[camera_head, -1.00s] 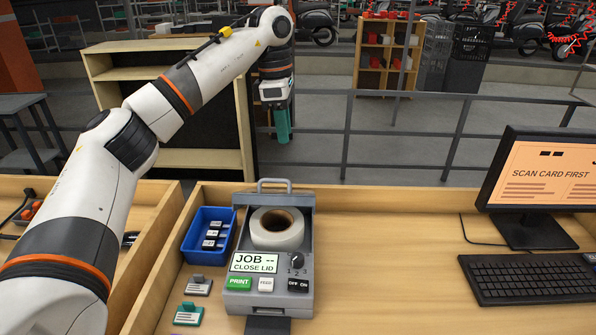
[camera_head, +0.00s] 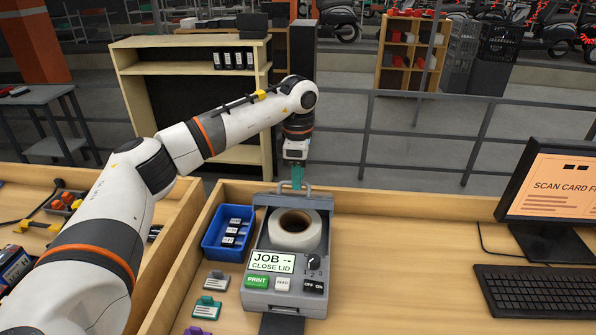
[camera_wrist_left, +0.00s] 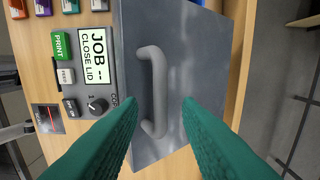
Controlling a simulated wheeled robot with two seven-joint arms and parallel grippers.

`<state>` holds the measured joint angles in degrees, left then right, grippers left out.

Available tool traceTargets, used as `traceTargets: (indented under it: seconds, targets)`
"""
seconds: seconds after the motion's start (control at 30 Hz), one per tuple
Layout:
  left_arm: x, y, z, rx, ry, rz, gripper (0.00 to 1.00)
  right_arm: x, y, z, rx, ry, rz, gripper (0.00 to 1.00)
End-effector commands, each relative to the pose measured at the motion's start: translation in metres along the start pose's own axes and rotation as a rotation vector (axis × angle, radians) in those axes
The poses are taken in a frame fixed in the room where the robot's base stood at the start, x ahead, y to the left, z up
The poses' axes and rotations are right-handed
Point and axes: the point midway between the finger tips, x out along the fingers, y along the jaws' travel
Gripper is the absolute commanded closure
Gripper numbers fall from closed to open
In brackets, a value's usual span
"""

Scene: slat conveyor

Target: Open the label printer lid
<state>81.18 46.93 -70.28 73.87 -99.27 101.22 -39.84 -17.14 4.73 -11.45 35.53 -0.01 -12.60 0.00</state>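The grey label printer (camera_head: 285,293) stands on the bench, its screen reading "JOB -- CLOSE LID". Its lid (camera_head: 262,212) stands raised at the back, leaving the white label roll (camera_head: 296,232) exposed. The lid's handle (camera_head: 295,186) is at the top edge. My left gripper (camera_head: 298,185) points down at the handle. In the left wrist view the grey lid (camera_wrist_left: 185,55) hides the roll, and the handle (camera_wrist_left: 155,85) lies between the two separated green fingertips (camera_wrist_left: 158,102). The gripper is open; I cannot tell if it touches the handle. My right gripper is not in view.
A blue bin (camera_head: 228,232) with small labelled blocks stands left of the printer. Small coloured card holders (camera_head: 207,307) lie in front of it. A monitor (camera_head: 553,188) and keyboard (camera_head: 538,289) are at right. The bench between printer and keyboard is clear.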

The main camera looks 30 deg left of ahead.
Motion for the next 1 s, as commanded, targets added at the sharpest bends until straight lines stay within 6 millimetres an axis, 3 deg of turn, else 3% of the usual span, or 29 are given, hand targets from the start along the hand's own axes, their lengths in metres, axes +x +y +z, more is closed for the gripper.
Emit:
traceTargets:
  seconds: [0.27, 0.47, 0.77, 1.0]
  targets:
    - [0.002, 0.0, 0.0, 0.0, 0.0, 0.0, 0.69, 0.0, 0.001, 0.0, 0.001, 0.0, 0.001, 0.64]
    - [0.002, 0.0, 0.0, 0.0, 0.0, 0.0, 1.0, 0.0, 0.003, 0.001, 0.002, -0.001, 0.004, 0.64]
    - [0.001, -0.001, 0.0, 0.0, 0.0, 0.0, 1.0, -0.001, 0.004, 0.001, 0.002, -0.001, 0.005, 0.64]
    - [-0.013, -0.027, -0.001, -0.004, 0.001, -0.001, 1.0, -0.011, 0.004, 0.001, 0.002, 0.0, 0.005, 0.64]
